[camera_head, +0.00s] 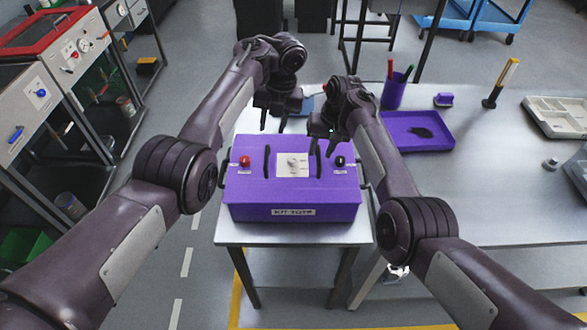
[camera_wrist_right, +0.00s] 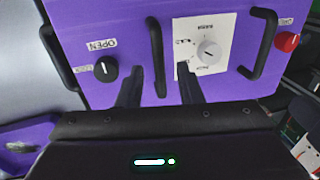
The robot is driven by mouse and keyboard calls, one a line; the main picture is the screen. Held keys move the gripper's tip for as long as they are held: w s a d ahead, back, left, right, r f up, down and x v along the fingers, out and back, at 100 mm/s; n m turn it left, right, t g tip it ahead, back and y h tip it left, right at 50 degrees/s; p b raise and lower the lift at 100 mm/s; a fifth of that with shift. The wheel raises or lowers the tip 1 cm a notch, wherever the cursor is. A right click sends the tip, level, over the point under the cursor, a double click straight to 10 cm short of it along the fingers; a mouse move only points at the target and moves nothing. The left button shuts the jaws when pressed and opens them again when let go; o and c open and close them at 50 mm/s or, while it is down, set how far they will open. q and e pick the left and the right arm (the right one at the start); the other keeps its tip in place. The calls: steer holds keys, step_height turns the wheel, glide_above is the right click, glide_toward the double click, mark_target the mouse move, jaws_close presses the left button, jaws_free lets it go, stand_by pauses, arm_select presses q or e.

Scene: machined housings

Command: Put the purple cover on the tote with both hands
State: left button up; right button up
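A purple box, labelled on its front (camera_head: 292,212), stands at the front left of the table; I take it as the tote with the purple cover (camera_head: 340,187) on top, though no seam is clear. The top has two black bar handles, a red knob (camera_head: 245,161), a black knob (camera_head: 340,160) and a white dial panel (camera_head: 292,164). My left gripper (camera_head: 272,123) is open and empty behind the box's back edge. My right gripper (camera_head: 322,150) is open; in the right wrist view the right bar handle (camera_wrist_right: 157,50) lies between its fingers, contact unclear.
A purple tray (camera_head: 440,142) with a dark item, a purple pen cup (camera_head: 394,92), a small purple block (camera_head: 443,99) and an upright yellow-black tool (camera_head: 500,82) stand to the right. A pale divided bin (camera_head: 556,122) is far right.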

steer(key=r, duration=0.4)
steer(key=shift+d, duration=0.4)
